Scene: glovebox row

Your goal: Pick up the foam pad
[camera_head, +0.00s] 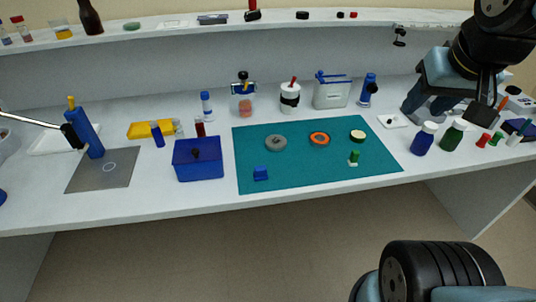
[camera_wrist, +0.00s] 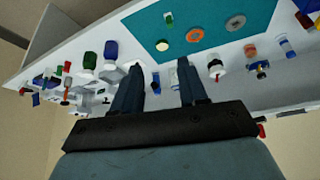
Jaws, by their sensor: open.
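A teal mat (camera_head: 300,172) lies on the bench and holds several small items. They are a grey disc (camera_head: 276,142), an orange ring-shaped disc (camera_head: 319,139), a cream disc with a dark edge (camera_head: 357,136), a green and white piece (camera_head: 354,157) and a small blue piece (camera_head: 261,173). I cannot tell for sure which is the foam pad. My gripper (camera_wrist: 160,78) is open and empty in the wrist view, with its fingers well apart. The cream disc (camera_wrist: 163,45) and orange disc (camera_wrist: 193,37) show beyond the fingertips. My arm comes in at upper right in the head view.
Left of the mat stand a blue box (camera_head: 198,165), a yellow tray (camera_head: 150,129) and a tilted blue cylinder (camera_head: 84,132). Blue (camera_head: 424,139) and green (camera_head: 452,135) bottles stand to its right. Behind it are a white canister (camera_head: 290,98) and several containers. A shelf runs along the back.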

